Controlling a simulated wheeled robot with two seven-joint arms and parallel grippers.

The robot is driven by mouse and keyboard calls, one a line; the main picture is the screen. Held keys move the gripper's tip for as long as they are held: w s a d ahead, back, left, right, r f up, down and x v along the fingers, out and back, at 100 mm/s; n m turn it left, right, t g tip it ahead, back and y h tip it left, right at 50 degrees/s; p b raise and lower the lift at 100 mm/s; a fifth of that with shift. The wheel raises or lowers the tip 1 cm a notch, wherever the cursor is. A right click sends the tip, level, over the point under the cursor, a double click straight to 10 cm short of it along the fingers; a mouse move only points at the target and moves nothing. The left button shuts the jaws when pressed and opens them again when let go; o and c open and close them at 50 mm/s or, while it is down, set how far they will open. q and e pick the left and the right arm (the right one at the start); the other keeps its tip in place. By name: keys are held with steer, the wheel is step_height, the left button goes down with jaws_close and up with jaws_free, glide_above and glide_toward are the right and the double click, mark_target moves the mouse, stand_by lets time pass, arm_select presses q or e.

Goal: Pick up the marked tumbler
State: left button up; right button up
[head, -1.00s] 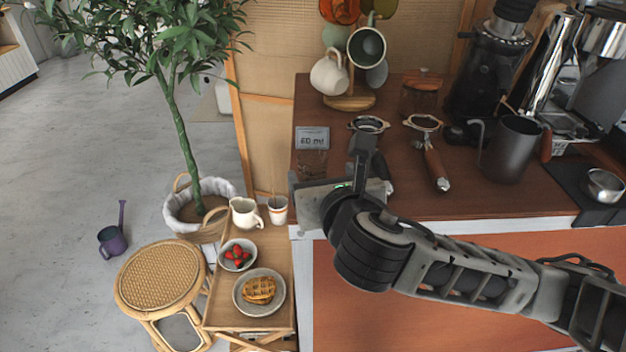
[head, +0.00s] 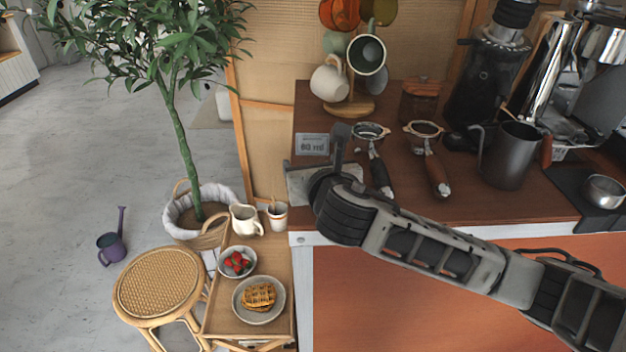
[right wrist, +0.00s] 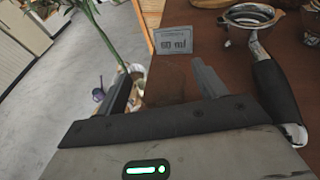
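A small card (head: 312,145) reading "60 ml" stands near the left edge of the brown counter; it also shows in the right wrist view (right wrist: 174,41). A clear glass tumbler (right wrist: 176,84) shows only faintly in front of the card in the right wrist view, between my fingers. In the head view my right gripper mostly hides it. My right gripper (head: 314,158) is open over the counter's left end, its fingers pointing toward the card. The right wrist view shows its two fingers (right wrist: 165,88) wide apart. I cannot tell whether they touch the glass. My left gripper is out of view.
Two portafilters (head: 379,173) (head: 436,176) lie right of my gripper. A mug tree (head: 349,108), a lidded jar (head: 420,100) and a dark pitcher (head: 510,155) stand farther back and right. A side table (head: 222,312) with food sits below left.

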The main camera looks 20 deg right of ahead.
steer(key=c, duration=0.8)
steer(key=shift+r, duration=0.1)
